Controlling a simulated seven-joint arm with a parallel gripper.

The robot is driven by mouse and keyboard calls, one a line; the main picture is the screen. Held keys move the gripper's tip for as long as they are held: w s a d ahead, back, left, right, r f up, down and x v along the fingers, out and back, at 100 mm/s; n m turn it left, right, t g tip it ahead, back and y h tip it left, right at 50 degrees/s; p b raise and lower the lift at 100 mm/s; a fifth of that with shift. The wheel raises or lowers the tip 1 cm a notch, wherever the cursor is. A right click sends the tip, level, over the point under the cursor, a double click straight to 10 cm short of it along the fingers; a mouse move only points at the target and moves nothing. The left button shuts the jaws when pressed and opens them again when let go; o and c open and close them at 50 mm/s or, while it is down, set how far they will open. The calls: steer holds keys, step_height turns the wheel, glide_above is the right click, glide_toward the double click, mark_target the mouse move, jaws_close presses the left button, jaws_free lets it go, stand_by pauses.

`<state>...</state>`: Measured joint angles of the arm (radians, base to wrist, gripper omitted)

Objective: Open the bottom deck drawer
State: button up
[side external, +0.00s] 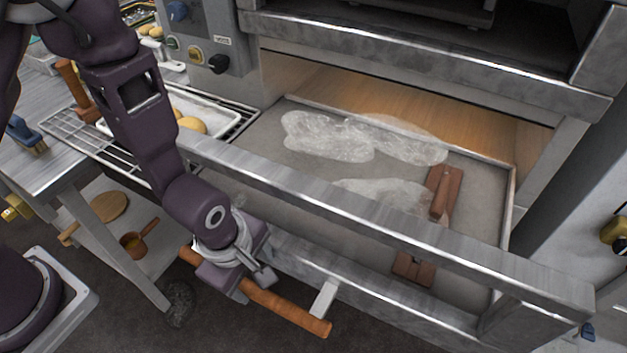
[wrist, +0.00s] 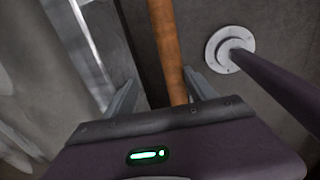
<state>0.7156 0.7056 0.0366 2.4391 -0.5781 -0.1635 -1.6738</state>
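The bottom deck drawer (side external: 380,215) is pulled well out of the oven in the side external view, with its floor exposed behind a metal front rail. Its long wooden handle (side external: 290,308) runs along the front, and a pale bracket (side external: 323,298) joins it to the drawer. My gripper (side external: 247,281) is at the left part of the handle. In the wrist view the wooden bar (wrist: 167,45) passes between the two fingers of my gripper (wrist: 160,92). The fingers stand apart, with a visible gap on the left side of the bar. Finger contact is hard to see.
White floury patches (side external: 325,135) and brown wooden pieces (side external: 445,192) lie in the drawer. A wire rack with a white tray (side external: 230,122) of pastries is at the left. A low shelf (side external: 95,238) holds a small pan (side external: 133,243). Floor shows in front.

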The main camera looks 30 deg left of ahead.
mark_target(323, 170)
steer(key=w, duration=2.6)
steer(key=shift+w, duration=0.4)
steer(key=shift+s+r, duration=0.25)
steer(key=shift+r, duration=1.1)
steer(key=shift+s+r, duration=0.25)
steer(key=shift+r, duration=1.1)
steer(key=shift+s+r, duration=0.25)
steer(key=shift+r, duration=1.1)
